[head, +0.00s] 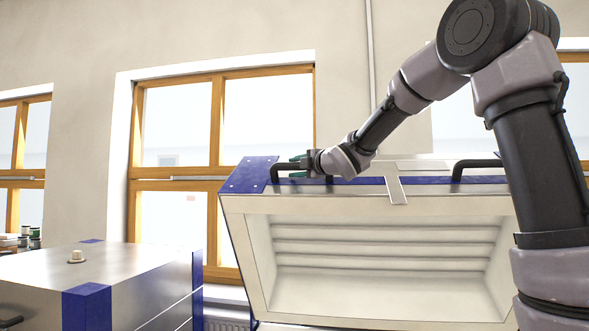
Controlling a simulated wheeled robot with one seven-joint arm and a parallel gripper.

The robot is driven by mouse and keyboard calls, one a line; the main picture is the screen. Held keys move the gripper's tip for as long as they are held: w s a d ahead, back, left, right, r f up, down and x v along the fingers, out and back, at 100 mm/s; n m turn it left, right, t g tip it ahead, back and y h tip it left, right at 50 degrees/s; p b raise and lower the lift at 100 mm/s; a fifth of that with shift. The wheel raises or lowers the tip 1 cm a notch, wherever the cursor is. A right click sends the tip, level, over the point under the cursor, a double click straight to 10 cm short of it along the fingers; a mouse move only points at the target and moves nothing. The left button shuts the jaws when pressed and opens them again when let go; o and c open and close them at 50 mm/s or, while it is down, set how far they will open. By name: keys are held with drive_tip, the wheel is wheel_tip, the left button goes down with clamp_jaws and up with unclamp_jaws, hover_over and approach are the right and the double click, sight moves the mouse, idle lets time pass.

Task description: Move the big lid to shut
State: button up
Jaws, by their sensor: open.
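The big lid (233,207) of the kiln is raised and tilted back, with its pale ridged inner side facing me. Its rim is metal with blue parts along the top edge. Two black handles sit on that edge, a left handle (274,172) and a right handle (457,170). My gripper (300,166) is at the left handle, by the lid's upper left corner. Its jaws are open; whether they are around the handle or just beside it I cannot tell. The kiln's lower body is out of view.
A metal cabinet (110,268) with blue corners and a small knob (76,256) on top stands at the left. Wooden-framed windows (215,130) are in the wall behind. Small jars (35,238) stand at the far left. A gap separates the cabinet and the lid.

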drive_tip(key=shift+w+a, duration=0.15)
drive_tip(key=shift+w, duration=0.05)
clamp_jaws()
idle(1.4)
